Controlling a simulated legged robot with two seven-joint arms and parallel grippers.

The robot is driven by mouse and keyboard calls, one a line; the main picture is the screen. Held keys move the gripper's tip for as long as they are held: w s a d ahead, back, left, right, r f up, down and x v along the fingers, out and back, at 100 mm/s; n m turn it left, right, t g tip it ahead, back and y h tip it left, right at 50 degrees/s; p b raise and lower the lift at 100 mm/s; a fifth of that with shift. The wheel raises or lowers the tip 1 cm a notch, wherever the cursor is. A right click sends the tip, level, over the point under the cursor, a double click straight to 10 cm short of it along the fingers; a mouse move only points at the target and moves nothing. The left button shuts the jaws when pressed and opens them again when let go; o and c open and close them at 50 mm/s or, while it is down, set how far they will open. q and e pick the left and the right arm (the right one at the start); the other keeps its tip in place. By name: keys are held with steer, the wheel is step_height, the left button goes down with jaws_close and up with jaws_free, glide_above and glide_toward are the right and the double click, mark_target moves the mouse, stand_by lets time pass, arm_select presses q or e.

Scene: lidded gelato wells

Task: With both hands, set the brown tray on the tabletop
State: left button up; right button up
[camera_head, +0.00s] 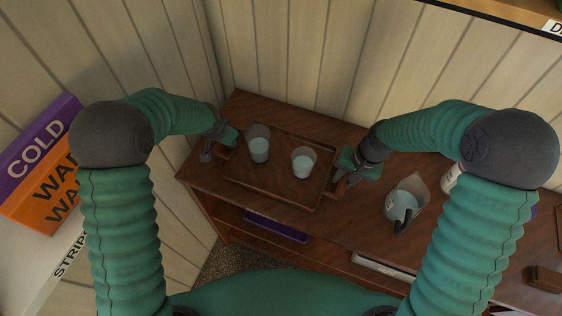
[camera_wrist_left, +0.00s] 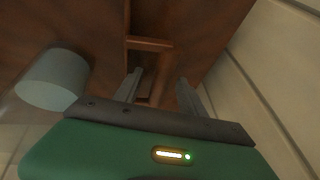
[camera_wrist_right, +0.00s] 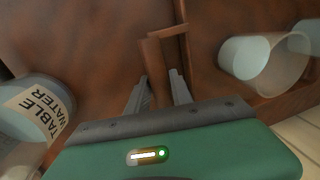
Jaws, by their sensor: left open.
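The brown tray (camera_head: 270,185) appears to lie flat on the dark brown tabletop (camera_head: 240,103) and carries two clear glasses, a left one (camera_head: 259,143) and a right one (camera_head: 303,162), with pale liquid. My left gripper (camera_head: 206,151) is at the tray's left handle; in the left wrist view its fingers (camera_wrist_left: 158,92) are spread on either side of the handle (camera_wrist_left: 150,45). My right gripper (camera_head: 340,181) is at the right handle; in the right wrist view its fingers (camera_wrist_right: 159,92) stand apart with the handle (camera_wrist_right: 150,60) between them. Full finger contact is not visible.
A pitcher with a dark handle (camera_head: 405,199) stands right of the tray, and a "TABLE WATER" label (camera_wrist_right: 38,108) shows in the right wrist view. Panelled walls (camera_head: 290,60) close off the back and left. Purple and orange signs (camera_head: 40,150) are at left.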

steer(key=shift+s, duration=0.1)
arm_select(q)
steer(key=c, duration=0.7)
arm_select(e)
jaws_close()
arm_select(q)
jaws_close()
steer(key=shift+r, duration=0.1)
